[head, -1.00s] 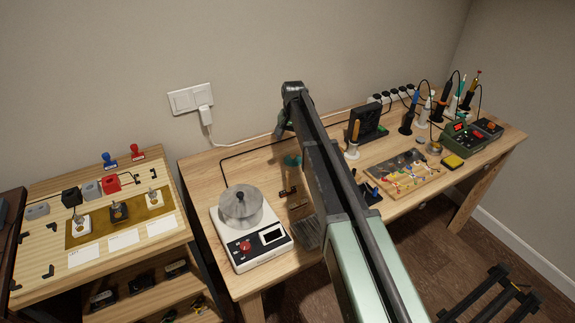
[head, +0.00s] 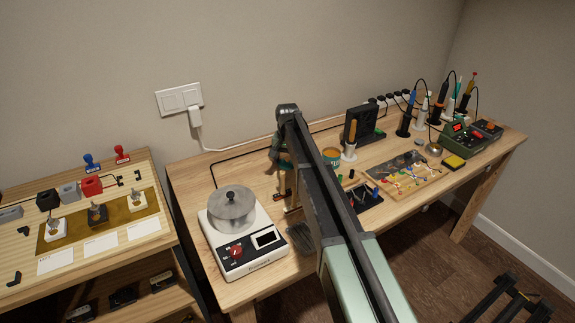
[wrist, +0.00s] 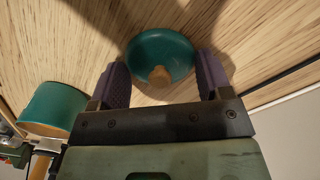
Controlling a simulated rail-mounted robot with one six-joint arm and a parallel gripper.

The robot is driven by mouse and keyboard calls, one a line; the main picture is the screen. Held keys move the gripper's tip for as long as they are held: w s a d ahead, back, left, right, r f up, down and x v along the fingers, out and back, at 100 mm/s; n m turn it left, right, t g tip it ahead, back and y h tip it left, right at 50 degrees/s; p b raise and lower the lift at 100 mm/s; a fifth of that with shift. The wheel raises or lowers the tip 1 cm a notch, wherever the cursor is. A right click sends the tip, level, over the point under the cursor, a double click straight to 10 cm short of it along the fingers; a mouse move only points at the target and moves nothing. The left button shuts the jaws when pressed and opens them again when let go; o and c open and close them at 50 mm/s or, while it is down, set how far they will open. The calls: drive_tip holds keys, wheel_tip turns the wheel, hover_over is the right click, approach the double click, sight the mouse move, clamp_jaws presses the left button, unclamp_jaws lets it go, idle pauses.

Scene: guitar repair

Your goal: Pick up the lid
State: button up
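The lid (wrist: 158,52), a teal disc with a round wooden knob (wrist: 160,76), lies on the wooden table in the wrist view. My gripper (wrist: 163,66) is open, with its two dark purple fingers on either side of the lid and knob. The fingers look apart from the knob; whether they touch the rim I cannot tell. In the head view my arm covers much of this area, and I cannot make out the lid there.
A teal tin (wrist: 55,108) stands left of my gripper; it also shows in the head view (head: 331,156). A white heater-like device (head: 245,243) with a covered metal pot (head: 232,211) is at the table's left end. A small black tray (head: 366,198) lies right of my arm.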

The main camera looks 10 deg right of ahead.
drive_tip(key=shift+s, duration=0.1)
drive_tip(key=c, duration=0.7)
